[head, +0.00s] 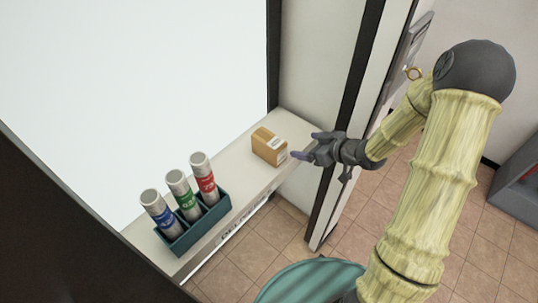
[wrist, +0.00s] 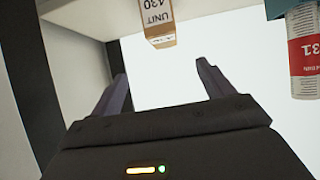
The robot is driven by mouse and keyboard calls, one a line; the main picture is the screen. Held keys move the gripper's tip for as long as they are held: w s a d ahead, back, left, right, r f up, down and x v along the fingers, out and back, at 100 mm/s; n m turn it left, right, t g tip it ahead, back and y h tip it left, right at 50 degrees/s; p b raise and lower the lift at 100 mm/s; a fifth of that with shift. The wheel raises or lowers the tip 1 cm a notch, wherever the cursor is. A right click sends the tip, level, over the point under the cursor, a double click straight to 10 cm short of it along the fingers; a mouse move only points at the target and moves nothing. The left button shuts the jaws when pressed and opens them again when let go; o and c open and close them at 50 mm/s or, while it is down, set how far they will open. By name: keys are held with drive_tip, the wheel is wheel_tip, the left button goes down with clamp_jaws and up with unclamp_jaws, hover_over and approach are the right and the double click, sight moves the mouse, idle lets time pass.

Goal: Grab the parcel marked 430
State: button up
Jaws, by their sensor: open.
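The parcel (head: 268,147) is a small brown box with a white label, lying on the white ledge (head: 249,148) near its right end. In the wrist view the parcel (wrist: 159,22) shows at the top edge, partly cut off, and its label reads "UNIT 430". My gripper (head: 306,146) is just to the right of the parcel in the head view, its fingers pointing toward it. In the wrist view my gripper (wrist: 162,80) is open, with nothing between the fingers and the parcel ahead of them.
A teal rack (head: 197,229) with three tubes, blue, green and red-labelled, stands on the ledge left of the parcel. A red-labelled tube (wrist: 303,50) shows at the wrist view's right. A dark-edged frame post (head: 345,120) stands beside my gripper. A round teal top (head: 310,282) is below.

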drive_tip(key=shift+s+a+y, duration=0.1)
drive_tip(key=shift+a+y, duration=0.2)
drive_tip(key=shift+y, duration=0.1)
drive_tip(key=p, duration=0.2)
approach(269, 139)
drive_tip(key=x, duration=0.5)
drive_tip(key=shift+a, duration=0.1)
